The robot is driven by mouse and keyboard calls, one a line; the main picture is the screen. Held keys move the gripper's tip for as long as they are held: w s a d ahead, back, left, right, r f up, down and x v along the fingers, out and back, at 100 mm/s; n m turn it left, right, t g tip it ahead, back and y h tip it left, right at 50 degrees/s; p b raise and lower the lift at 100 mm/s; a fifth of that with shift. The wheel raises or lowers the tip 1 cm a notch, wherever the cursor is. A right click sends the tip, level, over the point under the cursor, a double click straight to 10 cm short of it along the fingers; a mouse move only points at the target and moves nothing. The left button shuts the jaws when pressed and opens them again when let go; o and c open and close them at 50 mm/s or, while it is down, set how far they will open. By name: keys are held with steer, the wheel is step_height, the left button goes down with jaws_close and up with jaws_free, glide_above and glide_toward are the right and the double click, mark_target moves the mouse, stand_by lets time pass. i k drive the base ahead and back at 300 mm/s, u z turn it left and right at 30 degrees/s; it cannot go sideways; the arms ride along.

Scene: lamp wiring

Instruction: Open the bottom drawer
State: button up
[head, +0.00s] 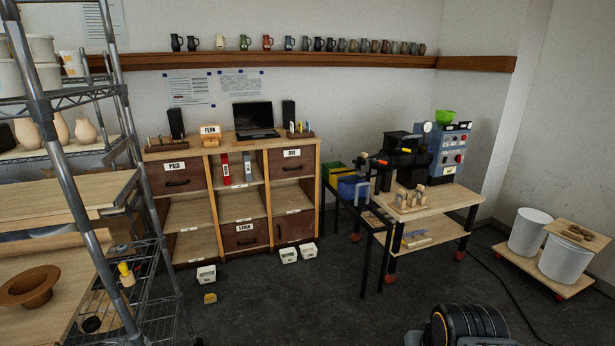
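A wooden shelf unit (318,190) stands against the back wall. In its bottom row, a brown drawer (245,236) labelled STOCK with a dark handle sits in the middle column and looks closed. To its right, another brown front (295,229) fills the bottom right space; I cannot tell whether it is a drawer or a door. A drawer labelled PAID (178,177) is at top left and one labelled DUE (291,162) at top right; both look closed. My gripper is not in view.
A metal rack (65,165) stands at left, a wheeled wooden table (450,204) at right. The middle floor is mostly clear.

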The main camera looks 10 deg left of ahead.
mark_target(254, 233)
steer(key=u, duration=0.45)
steer(key=i, duration=1.35)
steer(key=u, duration=0.4)
